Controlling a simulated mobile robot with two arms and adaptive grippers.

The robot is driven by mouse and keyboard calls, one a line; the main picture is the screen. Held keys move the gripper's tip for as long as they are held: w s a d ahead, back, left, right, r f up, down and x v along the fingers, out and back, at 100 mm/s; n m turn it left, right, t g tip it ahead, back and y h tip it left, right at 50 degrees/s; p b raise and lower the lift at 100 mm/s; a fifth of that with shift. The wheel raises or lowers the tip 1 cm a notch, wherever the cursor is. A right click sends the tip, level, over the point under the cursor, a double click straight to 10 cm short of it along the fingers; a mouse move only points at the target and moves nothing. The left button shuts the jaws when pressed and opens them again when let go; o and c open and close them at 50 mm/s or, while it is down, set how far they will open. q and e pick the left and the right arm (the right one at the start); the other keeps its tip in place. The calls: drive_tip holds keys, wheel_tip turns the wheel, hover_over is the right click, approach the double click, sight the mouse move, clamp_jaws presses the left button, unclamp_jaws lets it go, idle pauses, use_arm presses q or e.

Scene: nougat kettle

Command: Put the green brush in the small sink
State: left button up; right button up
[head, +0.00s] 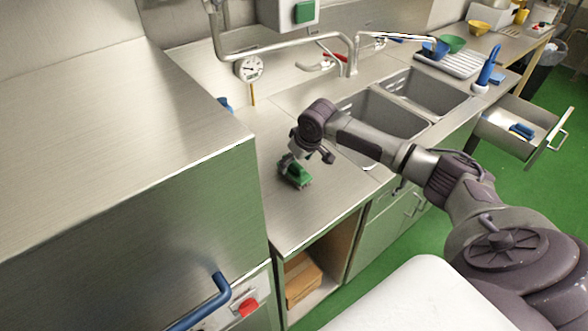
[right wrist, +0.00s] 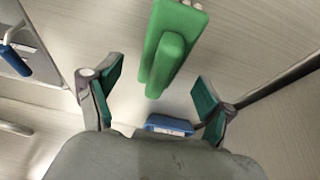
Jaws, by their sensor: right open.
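The green brush (head: 296,174) lies on the steel counter in the head view, left of the sinks. In the right wrist view the green brush (right wrist: 174,45) is at the top middle, mostly beyond the fingertips, with its near end roughly between them. My right gripper (head: 300,157) is just over the brush in the head view; its open fingers (right wrist: 158,74) show apart in the right wrist view, with no grip on the brush. Two steel basins are set in the counter: a nearer one (head: 398,120) partly behind my right arm, and a farther one (head: 440,94). My left gripper is out of view.
A tall steel unit (head: 130,120) stands left of the counter. A gauge (head: 249,68) and faucet pipe (head: 352,60) rise behind it. A blue-handled brush (head: 488,68) stands past the sinks. An open drawer (head: 515,132) juts out at right. A blue object (right wrist: 170,125) shows in the right wrist view.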

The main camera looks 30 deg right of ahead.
sight(292, 165)
drive_tip(key=shift+p+x, duration=0.3)
drive_tip(key=shift+x, duration=1.5)
drive_tip(key=c, duration=1.4)
drive_tip(key=shift+r, duration=0.1)
drive_tip(key=shift+w+r, duration=0.1)
